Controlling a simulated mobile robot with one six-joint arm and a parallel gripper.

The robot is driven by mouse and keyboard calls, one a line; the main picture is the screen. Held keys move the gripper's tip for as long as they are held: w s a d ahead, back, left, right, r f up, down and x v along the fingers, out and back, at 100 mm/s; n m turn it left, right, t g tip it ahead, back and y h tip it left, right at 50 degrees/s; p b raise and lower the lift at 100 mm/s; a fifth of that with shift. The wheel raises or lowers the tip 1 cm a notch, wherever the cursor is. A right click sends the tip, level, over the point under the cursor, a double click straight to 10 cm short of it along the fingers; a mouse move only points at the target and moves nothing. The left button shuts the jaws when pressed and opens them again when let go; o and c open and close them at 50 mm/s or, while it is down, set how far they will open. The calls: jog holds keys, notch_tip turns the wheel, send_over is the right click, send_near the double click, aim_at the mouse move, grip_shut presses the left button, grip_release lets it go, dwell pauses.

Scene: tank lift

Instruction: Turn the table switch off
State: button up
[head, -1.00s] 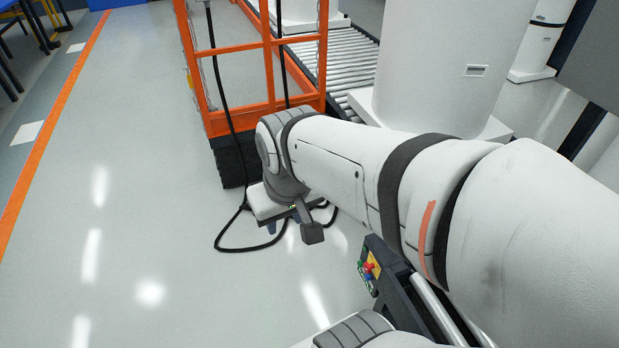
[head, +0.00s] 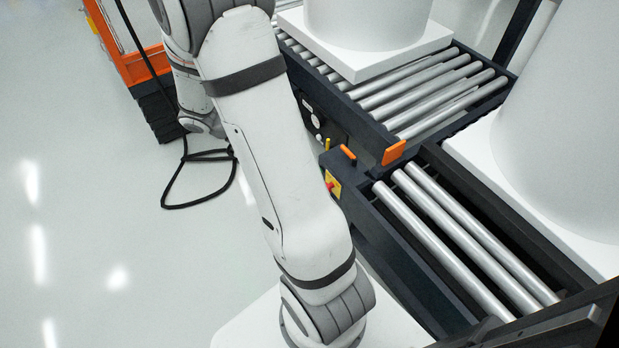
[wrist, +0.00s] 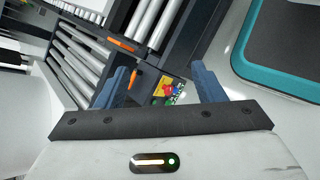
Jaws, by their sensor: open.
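The switch panel (head: 332,184) is a small yellow plate with a red knob on the near end of the dark roller table (head: 375,215), partly behind my arm. The fingers look apart from the panel. I cannot tell how far they are from it. My gripper is not clearly visible in the head view.
An orange lever (head: 348,153) stands close to the panel. White tanks (head: 565,130) rest on the conveyors to the right. A black cable (head: 200,180) lies on the floor by an orange cage (head: 120,55). A dark pad with a teal border (wrist: 285,45) lies right in the wrist view.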

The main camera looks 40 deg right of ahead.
jog(key=w+d+f+n+t+h+b, duration=0.1)
jog(key=w+d+f+n+h+b, duration=0.25)
jog(key=f, duration=0.95)
jog(key=d+f+n+t+h+b, duration=0.1)
jog(key=d+f+n+h+b, duration=0.4)
jog(key=f, duration=0.8)
jog(key=w+d+f+n+t+h+b, duration=0.15)
jog(key=f+b, duration=0.45)
jog(key=f, duration=0.8)
jog(key=d+b, duration=0.1)
jog(key=d, duration=0.7)
jog(key=shift+s+d+r+n+y, duration=0.15)
jog(key=shift+s+r+n+y, duration=0.05)
jog(key=shift+n+y, duration=0.1)
jog(key=shift+c, duration=0.2)
